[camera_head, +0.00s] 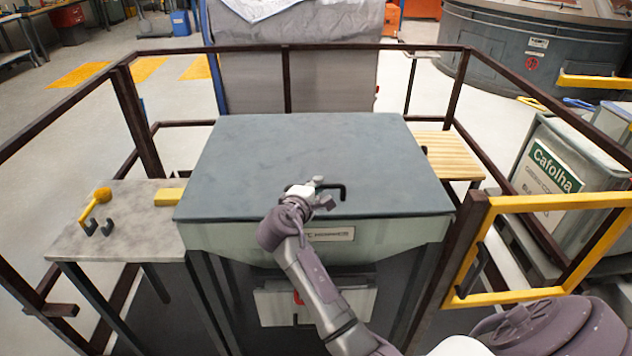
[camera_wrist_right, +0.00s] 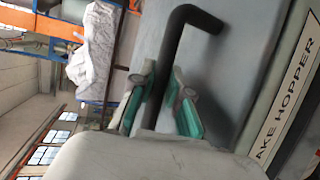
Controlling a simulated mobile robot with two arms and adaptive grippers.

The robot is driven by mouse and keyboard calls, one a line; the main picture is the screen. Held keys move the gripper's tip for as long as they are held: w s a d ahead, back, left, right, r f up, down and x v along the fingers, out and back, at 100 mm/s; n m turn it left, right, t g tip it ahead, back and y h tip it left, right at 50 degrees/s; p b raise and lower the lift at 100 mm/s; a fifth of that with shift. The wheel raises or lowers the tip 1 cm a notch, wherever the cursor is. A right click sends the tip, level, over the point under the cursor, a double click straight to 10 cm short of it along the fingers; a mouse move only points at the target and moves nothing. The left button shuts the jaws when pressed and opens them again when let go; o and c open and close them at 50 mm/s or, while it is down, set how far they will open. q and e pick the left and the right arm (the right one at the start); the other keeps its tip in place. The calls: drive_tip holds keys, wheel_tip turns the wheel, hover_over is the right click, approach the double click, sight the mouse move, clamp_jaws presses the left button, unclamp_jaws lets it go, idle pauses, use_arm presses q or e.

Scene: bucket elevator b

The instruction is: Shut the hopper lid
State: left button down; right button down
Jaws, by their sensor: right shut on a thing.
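The hopper lid (camera_head: 310,150) is a wide blue-grey plate lying on top of the pale green-grey hopper (camera_head: 230,237). I see no gap along its front edge; its back edge is too far to judge. A black bent handle (camera_head: 341,190) stands near the lid's front edge and also shows in the right wrist view (camera_wrist_right: 195,15). My right gripper (camera_head: 318,196) is at the handle. In the right wrist view its green-padded fingers (camera_wrist_right: 160,100) are shut around the handle's bar. My left gripper is not in view.
Brown railings (camera_head: 285,47) surround the hopper. A yellow gate frame (camera_head: 560,203) stands at the right. A bin labelled Cafolha (camera_head: 555,175) stands beyond the railing.

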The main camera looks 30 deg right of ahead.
wheel_tip(320, 180, down, 2)
drive_tip(key=shift+s, duration=0.1)
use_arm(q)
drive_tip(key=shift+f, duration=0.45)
use_arm(e)
drive_tip(key=shift+s, duration=0.1)
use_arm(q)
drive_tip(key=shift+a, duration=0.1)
use_arm(e)
drive_tip(key=shift+f, duration=0.1)
drive_tip(key=c, duration=1.1)
unclamp_jaws()
drive_tip(key=shift+c, duration=0.2)
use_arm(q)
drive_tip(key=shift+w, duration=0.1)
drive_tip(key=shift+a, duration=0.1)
use_arm(e)
drive_tip(key=v, duration=0.7)
drive_tip(key=shift+r, duration=0.2)
drive_tip(key=shift+a, duration=0.15)
